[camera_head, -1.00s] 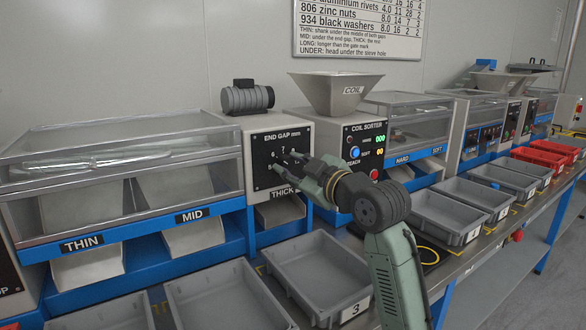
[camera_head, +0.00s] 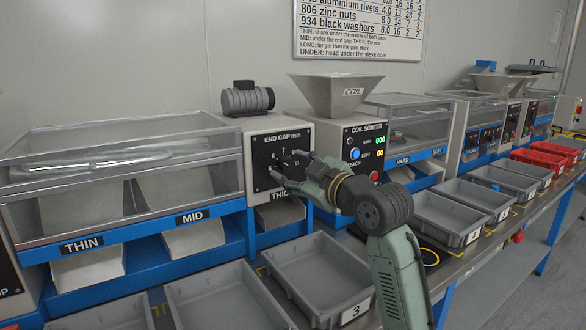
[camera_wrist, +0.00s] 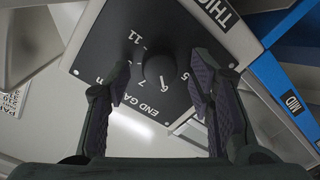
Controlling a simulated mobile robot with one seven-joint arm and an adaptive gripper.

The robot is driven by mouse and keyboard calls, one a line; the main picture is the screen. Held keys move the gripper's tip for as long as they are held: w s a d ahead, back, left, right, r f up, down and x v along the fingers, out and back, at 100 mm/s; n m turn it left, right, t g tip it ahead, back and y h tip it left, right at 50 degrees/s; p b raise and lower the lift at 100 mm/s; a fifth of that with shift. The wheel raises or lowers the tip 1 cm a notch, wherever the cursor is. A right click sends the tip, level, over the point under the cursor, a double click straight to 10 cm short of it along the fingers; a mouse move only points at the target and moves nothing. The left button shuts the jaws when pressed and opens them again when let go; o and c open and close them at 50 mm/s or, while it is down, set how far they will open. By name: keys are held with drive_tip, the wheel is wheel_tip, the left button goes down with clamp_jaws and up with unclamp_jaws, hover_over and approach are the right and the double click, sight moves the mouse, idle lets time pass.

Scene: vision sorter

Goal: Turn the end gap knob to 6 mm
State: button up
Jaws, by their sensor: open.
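The end gap panel (camera_head: 262,155) is a black plate on a grey housing, with white numbers and the label END GAP mm. In the wrist view the panel (camera_wrist: 112,40) appears turned over, with 11, 7, 6 and 5 around a dark round knob (camera_wrist: 160,68). My gripper (camera_wrist: 159,75) is open, with one finger on each side of the knob. I cannot tell whether the fingers touch it. In the head view my gripper (camera_head: 283,168) is at the panel's lower right and hides the knob.
A THICK chute (camera_head: 280,213) is below the panel, with MID (camera_head: 192,238) and THIN (camera_head: 88,265) chutes to its left. Grey bins (camera_head: 318,270) stand on the bench in front. The coil sorter (camera_head: 367,142) is just right of my gripper.

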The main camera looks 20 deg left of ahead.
drive_tip(key=v, duration=1.1)
drive_tip(key=shift+s+d, duration=0.15)
drive_tip(key=shift+d, duration=0.05)
